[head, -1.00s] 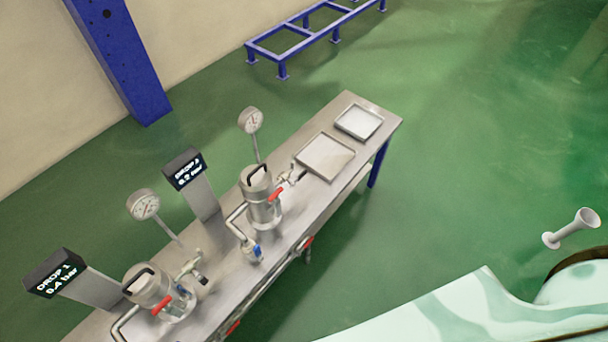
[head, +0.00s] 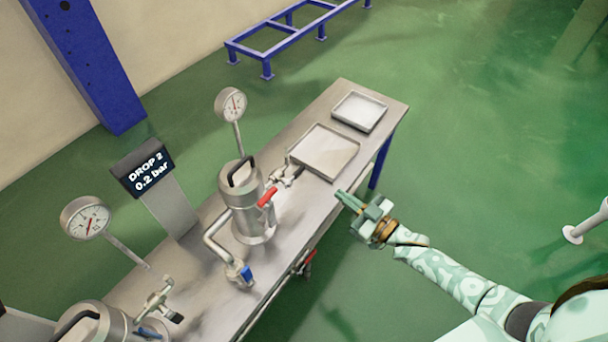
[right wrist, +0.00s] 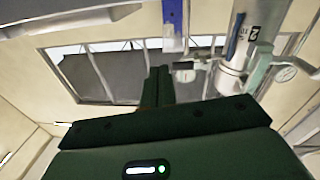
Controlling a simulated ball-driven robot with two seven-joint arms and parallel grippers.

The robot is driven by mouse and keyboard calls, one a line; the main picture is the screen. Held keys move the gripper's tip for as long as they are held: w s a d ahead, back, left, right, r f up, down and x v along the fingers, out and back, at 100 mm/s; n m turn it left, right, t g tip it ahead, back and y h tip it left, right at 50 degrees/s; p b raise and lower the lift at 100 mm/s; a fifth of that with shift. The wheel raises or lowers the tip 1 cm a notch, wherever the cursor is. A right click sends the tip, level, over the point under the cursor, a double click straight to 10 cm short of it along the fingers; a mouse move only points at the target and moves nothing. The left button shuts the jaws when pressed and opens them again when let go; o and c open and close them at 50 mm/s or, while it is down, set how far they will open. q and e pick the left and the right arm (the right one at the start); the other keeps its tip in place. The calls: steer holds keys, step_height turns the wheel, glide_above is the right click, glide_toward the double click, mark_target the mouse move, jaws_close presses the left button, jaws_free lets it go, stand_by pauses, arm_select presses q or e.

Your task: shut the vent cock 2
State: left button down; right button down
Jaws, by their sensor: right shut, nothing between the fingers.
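The drop 2 vessel (head: 243,215) is a steel pot with a black lid handle, standing on the steel bench. A red lever (head: 267,197) is on its right side. A small metal cock (head: 284,176) sits behind it to the right, and a blue-handled valve (head: 241,273) is on its front pipe. I cannot tell which fitting is vent cock 2. My right gripper (head: 341,195) is shut and empty, right of the vessel near the bench's front edge, apart from the fittings. Its shut fingers (right wrist: 160,85) show in the right wrist view. My left gripper is not in view.
The display (head: 145,168) reads DROP 2, 0.2 bar. A gauge (head: 231,104) stands behind the vessel. Two trays (head: 326,150) (head: 360,110) lie at the bench's far end. Another red handle (head: 308,263) is below the front edge.

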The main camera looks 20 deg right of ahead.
mark_target(299, 172)
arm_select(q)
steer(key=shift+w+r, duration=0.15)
arm_select(e)
step_height(299, 172, up, 7)
steer(key=s+a+t+y, duration=0.1)
steer(key=a+y, duration=0.1)
steer(key=y, duration=0.1)
steer(key=shift+r+t+y, duration=0.15)
steer(key=shift+t+y, duration=0.15)
steer(key=shift+a, duration=0.15)
